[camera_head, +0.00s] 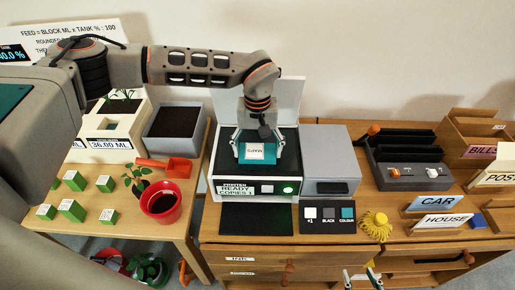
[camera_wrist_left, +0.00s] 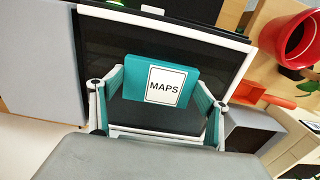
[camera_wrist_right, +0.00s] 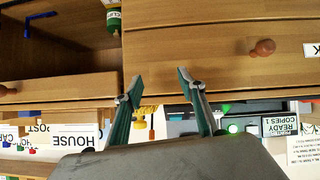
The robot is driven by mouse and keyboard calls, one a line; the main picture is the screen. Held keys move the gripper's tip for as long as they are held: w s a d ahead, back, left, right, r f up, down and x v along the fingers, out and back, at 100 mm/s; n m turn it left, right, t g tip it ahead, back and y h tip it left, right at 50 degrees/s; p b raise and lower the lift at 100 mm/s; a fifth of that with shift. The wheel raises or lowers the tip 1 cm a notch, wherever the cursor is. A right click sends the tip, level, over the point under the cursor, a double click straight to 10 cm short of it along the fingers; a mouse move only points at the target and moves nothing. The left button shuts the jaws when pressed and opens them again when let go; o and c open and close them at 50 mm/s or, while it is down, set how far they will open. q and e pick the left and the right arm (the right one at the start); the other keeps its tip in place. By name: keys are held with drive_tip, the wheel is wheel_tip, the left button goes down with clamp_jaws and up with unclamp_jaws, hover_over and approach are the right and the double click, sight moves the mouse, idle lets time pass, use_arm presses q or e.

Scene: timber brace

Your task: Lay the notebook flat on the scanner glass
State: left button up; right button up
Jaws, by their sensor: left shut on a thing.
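The teal notebook with a white MAPS label (camera_head: 256,151) is over the dark scanner glass (camera_head: 286,164) of the copier, whose lid (camera_head: 287,97) stands open behind. My left gripper (camera_head: 257,140) is shut on the notebook, with a finger at each side. In the left wrist view the notebook (camera_wrist_left: 131,80) sits between the fingers (camera_wrist_left: 160,105), label facing the camera, within the glass frame. I cannot tell whether it touches the glass. My right gripper (camera_wrist_right: 158,85) is open and empty in front of the wooden drawers; its fingertips show low in the head view (camera_head: 362,279).
The copier's front panel (camera_head: 238,188) reads READY, COPIES 1, with a green button. A grey box (camera_head: 325,150) adjoins it on the right. A red pot (camera_head: 160,203) and red scoop (camera_head: 178,168) stand on the left table. CAR and HOUSE signs (camera_head: 440,221) stand right.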

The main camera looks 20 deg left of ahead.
use_arm(q)
drive_tip(key=o, duration=1.2)
wheel_tip(320, 180, up, 12)
drive_tip(key=shift+f, duration=0.1)
